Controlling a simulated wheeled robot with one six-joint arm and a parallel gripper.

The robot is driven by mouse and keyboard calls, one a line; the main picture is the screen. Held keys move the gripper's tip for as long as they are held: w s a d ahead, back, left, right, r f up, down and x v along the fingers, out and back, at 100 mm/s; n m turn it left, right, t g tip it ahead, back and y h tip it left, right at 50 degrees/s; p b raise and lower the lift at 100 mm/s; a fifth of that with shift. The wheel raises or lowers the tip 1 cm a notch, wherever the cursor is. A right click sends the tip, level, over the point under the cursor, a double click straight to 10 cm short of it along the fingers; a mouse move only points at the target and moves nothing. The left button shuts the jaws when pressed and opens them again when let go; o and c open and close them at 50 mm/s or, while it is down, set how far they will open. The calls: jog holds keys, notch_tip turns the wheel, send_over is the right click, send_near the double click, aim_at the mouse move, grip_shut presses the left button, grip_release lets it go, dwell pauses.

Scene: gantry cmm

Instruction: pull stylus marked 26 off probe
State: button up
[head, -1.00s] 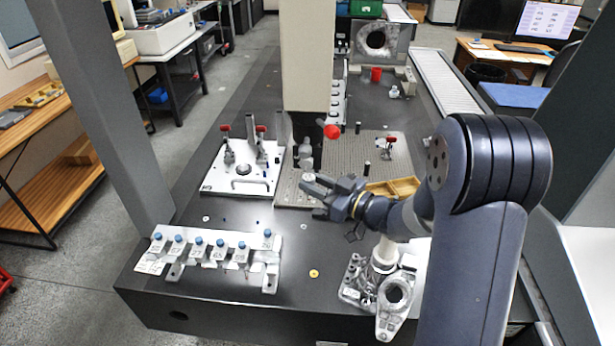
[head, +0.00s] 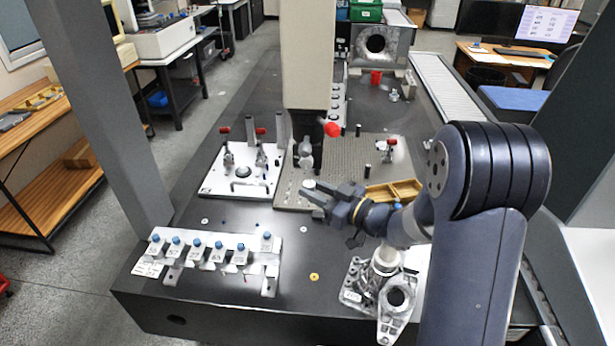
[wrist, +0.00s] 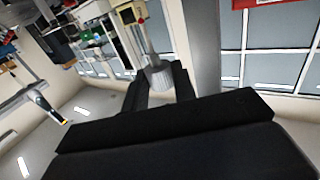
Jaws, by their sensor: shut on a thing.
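My gripper (head: 312,190) is shut on a small pale silver cylinder (head: 309,184), which I take for the stylus; no number on it is readable. In the wrist view the silver cylinder (wrist: 160,77) stands between my two dark fingers. The grey probe (head: 306,152) hangs under the light column, just behind and above my fingertips. A small gap seems to show between the probe and the held piece in the head view. The tip of the stylus is hidden.
A white rack (head: 215,255) with several blue-topped holders stands at the front left. A clamp fixture plate (head: 230,187), a perforated plate (head: 345,150), a wooden tray (head: 404,188) and a metal casting (head: 355,297) surround my gripper.

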jog(key=v, duration=0.8)
dwell(0.4)
